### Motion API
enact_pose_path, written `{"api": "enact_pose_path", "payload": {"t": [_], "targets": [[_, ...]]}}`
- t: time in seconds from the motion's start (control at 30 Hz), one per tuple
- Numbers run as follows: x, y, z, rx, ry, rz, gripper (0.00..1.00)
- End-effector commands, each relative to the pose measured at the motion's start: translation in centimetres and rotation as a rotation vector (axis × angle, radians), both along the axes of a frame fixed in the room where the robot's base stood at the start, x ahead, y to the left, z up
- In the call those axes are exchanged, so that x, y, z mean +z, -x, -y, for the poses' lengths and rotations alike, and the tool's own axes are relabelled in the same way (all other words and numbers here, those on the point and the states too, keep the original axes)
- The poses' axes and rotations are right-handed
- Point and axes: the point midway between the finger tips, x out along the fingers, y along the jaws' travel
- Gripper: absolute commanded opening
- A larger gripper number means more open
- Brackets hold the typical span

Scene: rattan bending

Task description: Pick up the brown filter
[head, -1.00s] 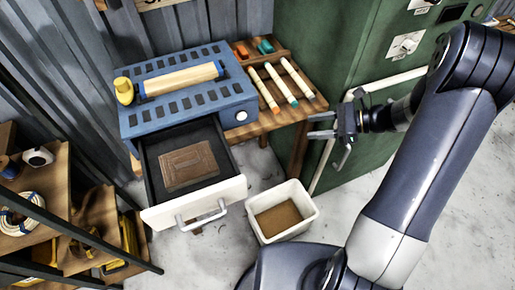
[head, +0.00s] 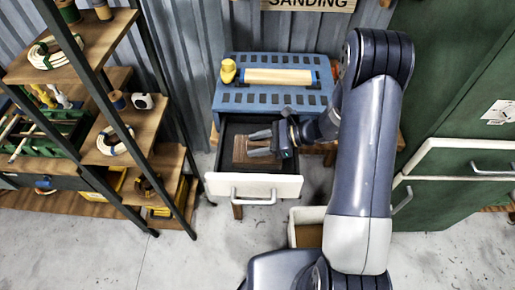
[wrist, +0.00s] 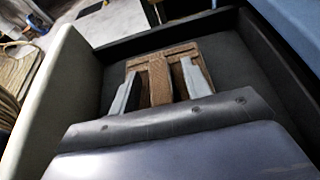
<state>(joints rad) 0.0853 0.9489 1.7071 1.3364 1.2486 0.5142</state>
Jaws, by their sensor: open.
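In the wrist view the filter (wrist: 160,82) shows between and beyond the two spread fingers of my gripper (wrist: 158,70). The fingers overlap it in the picture, and whether they touch it I cannot tell. Its near end is hidden behind my gripper.
The blue slotted unit (head: 225,103) stands behind the drawer, with a pale roller (head: 278,76) and a yellow knob (head: 228,70) on top. A white bin (head: 302,216) is in front. Shelving (head: 150,150) stands left, green cabinets (head: 455,110) right.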

Motion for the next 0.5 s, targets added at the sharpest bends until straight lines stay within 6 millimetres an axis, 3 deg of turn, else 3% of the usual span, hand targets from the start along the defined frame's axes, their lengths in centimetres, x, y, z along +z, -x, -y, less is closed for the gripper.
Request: {"api": "enact_pose_path", "payload": {"t": [0.2,0.5], "targets": [[-0.06,-0.01,-0.06,0.0,0.0,0.001,0.45],[-0.04,0.0,-0.04,0.0,0.0,0.001,0.21]]}}
